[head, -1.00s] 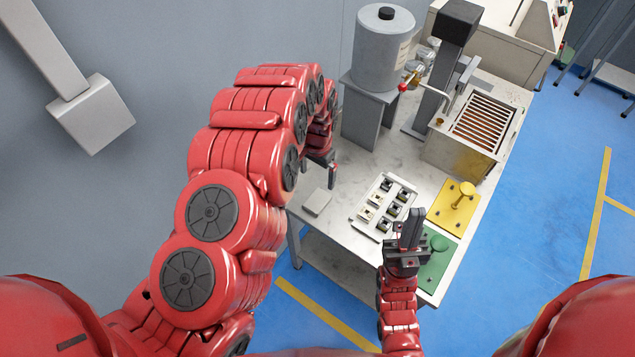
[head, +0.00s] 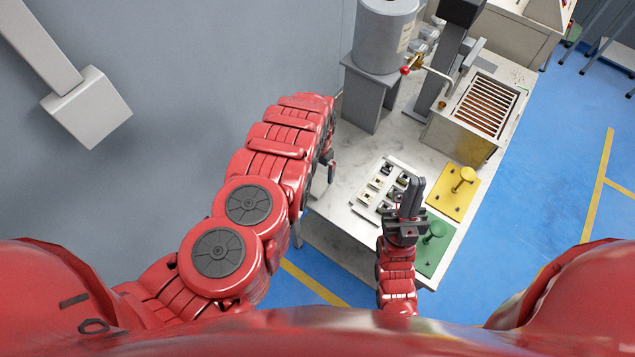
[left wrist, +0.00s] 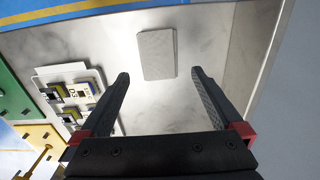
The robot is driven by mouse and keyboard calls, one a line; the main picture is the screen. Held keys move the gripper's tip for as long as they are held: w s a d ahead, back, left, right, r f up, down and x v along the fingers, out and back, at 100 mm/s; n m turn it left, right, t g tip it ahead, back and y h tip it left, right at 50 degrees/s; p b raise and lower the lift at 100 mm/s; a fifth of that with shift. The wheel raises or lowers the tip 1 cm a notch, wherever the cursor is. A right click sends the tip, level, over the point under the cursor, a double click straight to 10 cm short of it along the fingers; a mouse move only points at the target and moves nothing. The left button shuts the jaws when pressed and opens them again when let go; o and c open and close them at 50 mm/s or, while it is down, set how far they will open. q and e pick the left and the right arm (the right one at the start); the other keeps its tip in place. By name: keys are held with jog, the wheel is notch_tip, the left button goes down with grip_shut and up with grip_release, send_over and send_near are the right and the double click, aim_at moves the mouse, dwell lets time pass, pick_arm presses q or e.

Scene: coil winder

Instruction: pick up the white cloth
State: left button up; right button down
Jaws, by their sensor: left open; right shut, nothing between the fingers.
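The white cloth (left wrist: 156,53) is a small, flat, pale grey-white rectangle lying on the table top, seen in the left wrist view beyond the fingertips and between their lines. In the head view my left arm largely hides it. My left gripper (left wrist: 160,76) is open and empty, with its fingers apart and short of the cloth in the picture. In the head view the left gripper (head: 331,170) is mostly hidden behind its own arm, over the table's left part. My right gripper (head: 411,192) is shut and empty, raised in front of the tray and green plate.
A white tray (head: 366,205) with several small parts lies right of the cloth. A green plate (head: 430,262) and a yellow plate (head: 447,203) with knobs are further right. A grey tank (head: 380,40) on a stand and a slatted box (head: 455,138) stand behind.

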aim_at(318, 183)
pick_arm(q)
jog(key=shift+f, duration=0.9)
jog(key=shift+f+p, duration=0.4)
jog(key=shift+f, duration=0.2)
jog(key=shift+s+a+f+b, duration=0.1)
jog(key=shift+f+b, duration=0.55)
jog(key=shift+f, duration=0.4)
jog(key=shift+s+f+b, duration=0.1)
jog(key=shift+f+b, duration=0.55)
jog(key=shift+f, duration=0.35)
jog(key=shift+r, duration=0.1)
jog(key=shift+c, duration=1)
jog(key=c, duration=1)
jog(key=shift+c, duration=0.2)
